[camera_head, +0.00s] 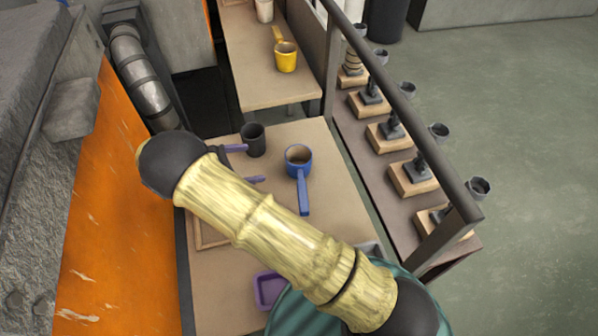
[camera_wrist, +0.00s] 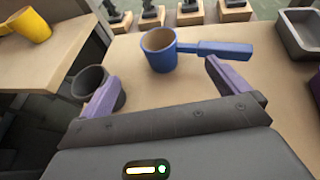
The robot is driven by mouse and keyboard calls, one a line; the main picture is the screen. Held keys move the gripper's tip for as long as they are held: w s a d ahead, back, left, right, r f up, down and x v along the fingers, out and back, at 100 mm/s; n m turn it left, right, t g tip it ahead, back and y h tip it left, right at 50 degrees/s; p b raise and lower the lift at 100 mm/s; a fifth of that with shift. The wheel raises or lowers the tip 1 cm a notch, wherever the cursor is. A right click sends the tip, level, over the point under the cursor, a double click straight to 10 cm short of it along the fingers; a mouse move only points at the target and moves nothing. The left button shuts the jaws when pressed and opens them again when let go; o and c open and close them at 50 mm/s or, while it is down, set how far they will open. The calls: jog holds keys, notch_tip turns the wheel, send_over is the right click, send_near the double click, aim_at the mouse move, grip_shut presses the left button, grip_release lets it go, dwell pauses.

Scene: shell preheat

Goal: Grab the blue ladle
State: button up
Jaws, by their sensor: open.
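The blue ladle (camera_head: 299,163) is a blue cup with a long straight handle. It stands upright on the wooden table, its handle toward the front in the head view. In the wrist view the ladle (camera_wrist: 160,50) lies ahead of my gripper, its handle reaching right. My gripper (camera_wrist: 168,88) is open, with two purple fingers apart and nothing between them. In the head view the purple fingertips of my gripper (camera_head: 246,164) show left of the ladle, partly behind my arm. The ladle appears apart from both fingers.
A dark cup (camera_head: 253,139) stands left of the ladle; it also shows beside the left finger (camera_wrist: 97,88). A yellow ladle (camera_head: 286,57) is on the far table. A purple tray (camera_head: 268,290) and a grey metal tray (camera_wrist: 300,32) are nearby. A railing (camera_head: 405,110) runs along the right.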

jog(key=p+x, duration=0.1)
jog(key=x, duration=1.1)
jog(key=shift+f, duration=0.15)
jog(key=shift+d, duration=0.15)
jog(key=shift+p+x, duration=0.6)
jog(key=shift+x, duration=1.95)
jog(key=shift+w+f, duration=0.15)
jog(key=shift+a, duration=0.25)
jog(key=shift+d, duration=0.1)
jog(key=c, duration=1.7)
